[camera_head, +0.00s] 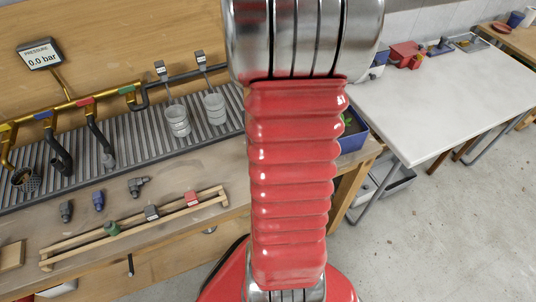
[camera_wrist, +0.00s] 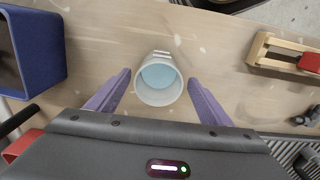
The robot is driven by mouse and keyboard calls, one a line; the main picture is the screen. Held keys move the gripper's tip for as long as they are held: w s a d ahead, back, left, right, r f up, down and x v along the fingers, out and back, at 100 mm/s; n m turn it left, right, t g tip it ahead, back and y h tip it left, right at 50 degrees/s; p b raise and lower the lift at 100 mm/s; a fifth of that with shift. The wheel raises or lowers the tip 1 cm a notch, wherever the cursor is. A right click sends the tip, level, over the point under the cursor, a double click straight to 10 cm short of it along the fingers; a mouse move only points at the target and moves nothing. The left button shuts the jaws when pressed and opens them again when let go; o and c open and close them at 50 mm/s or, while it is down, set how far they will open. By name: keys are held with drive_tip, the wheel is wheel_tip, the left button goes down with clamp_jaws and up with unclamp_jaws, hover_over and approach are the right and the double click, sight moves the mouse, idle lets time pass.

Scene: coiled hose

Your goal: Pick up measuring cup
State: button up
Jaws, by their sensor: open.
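A pale measuring cup (camera_wrist: 159,97) is on the wooden bench top in the wrist view, seen from above. Its round opening faces my camera, and a light blue area shows inside. A small ridged tab sticks out from its far edge. My gripper (camera_wrist: 159,78) is open, with one purple finger to the left of the cup and one to the right. Gaps show between the fingers and the cup. I cannot tell the height of the fingertips above the bench. In the head view my arm hides this cup and my gripper.
A blue bin (camera_wrist: 62,50) stands left of the cup, and a wooden rack (camera_wrist: 275,62) lies right. In the head view, two grey ribbed vessels (camera_head: 179,121) are at the drain grate (camera_head: 135,133). A white table (camera_head: 440,95) stands right. Bare bench surrounds the cup.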

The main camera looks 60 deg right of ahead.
drive_tip(key=shift+s+f, duration=0.1)
drive_tip(key=shift+f, duration=2.1)
drive_tip(key=shift+c, duration=0.3)
drive_tip(key=c, duration=1.2)
drive_tip(key=shift+c, duration=0.2)
drive_tip(key=shift+r, duration=0.25)
wheel_tip(320, 180, up, 10)
drive_tip(key=shift+f, duration=0.25)
